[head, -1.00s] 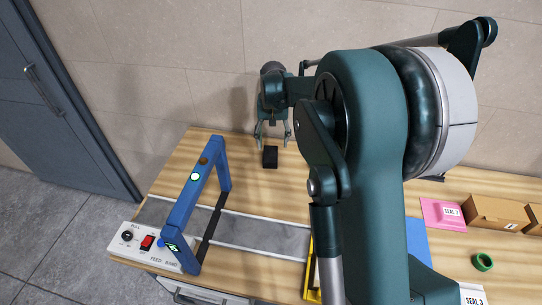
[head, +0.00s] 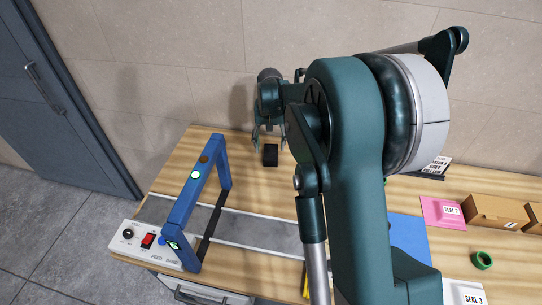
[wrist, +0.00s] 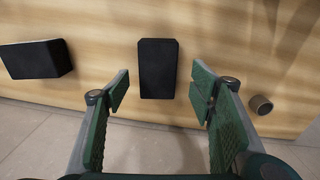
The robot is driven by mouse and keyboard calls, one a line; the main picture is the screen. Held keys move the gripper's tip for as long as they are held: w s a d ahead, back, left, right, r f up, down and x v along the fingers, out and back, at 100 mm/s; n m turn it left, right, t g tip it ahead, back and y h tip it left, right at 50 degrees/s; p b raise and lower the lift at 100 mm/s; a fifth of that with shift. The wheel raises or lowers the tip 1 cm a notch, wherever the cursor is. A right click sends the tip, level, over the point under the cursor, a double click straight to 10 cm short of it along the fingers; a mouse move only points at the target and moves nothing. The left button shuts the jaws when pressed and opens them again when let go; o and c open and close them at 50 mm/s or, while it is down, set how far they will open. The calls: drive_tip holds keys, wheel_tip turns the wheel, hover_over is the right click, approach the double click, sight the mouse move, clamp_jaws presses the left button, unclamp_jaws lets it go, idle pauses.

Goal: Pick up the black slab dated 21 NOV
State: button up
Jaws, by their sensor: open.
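A black slab (head: 270,155) stands on the wooden table below my gripper (head: 270,141) in the head view. In the wrist view my gripper (wrist: 160,92) is open and empty, its two fingers wide apart. A black slab (wrist: 158,68) shows between and just beyond the fingertips, not touched by them. A second black slab (wrist: 36,60) lies to the left in the wrist view. No date can be read on either slab, so I cannot tell which is dated 21 NOV.
A blue arch (head: 200,190) spans a grey belt (head: 260,233) at the left, with a switch panel (head: 150,243).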

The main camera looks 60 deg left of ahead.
sight(271, 152)
drive_tip(key=shift+w+d+f, duration=0.1)
drive_tip(key=shift+f, duration=1.2)
drive_tip(key=shift+w+f, duration=0.1)
drive_tip(key=shift+f, duration=1.15)
drive_tip(key=c, duration=1.1)
drive_tip(key=shift+c, duration=0.2)
drive_tip(key=shift+r, duration=5)
